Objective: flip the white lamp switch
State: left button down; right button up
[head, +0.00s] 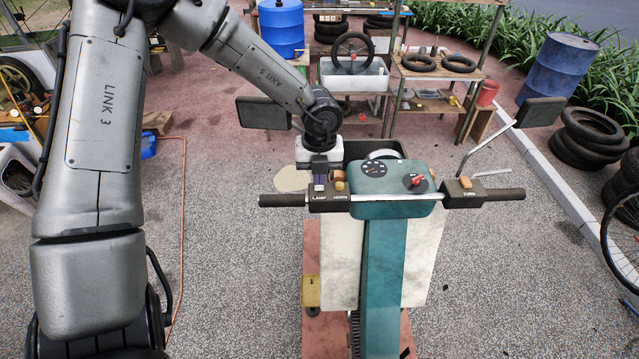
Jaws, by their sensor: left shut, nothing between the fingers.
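The white lamp switch (319,187) sits on the dark control block (327,204) on the left side of the scooter handlebar, above the LAMP label. My left gripper (320,181) is shut and empty, pointing down right over the switch. Its fingertips partly hide the switch, so I cannot tell whether they touch it or which way it is tipped. The yellow horn button (340,186) is just right of the fingers. My right gripper is not in view.
The teal dash (392,205) carries a gauge and a red key (418,181). An orange turn switch (465,183) is on the right block. Mirrors (540,112) stick out at both sides. Shelves with tyres and a blue drum (558,68) stand behind.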

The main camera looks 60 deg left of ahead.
pick_arm(q)
jog(key=shift+s+f+b, duration=0.1)
jog(key=shift+f+b, duration=1)
jog(key=shift+b, duration=0.1)
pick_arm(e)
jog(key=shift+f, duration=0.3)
pick_arm(q)
jog(key=shift+r, duration=0.55)
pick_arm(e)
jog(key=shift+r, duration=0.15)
pick_arm(q)
jog(key=shift+r+p, duration=1.15)
jog(key=shift+r, duration=1.75)
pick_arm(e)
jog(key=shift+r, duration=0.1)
pick_arm(q)
jog(key=shift+r, duration=0.25)
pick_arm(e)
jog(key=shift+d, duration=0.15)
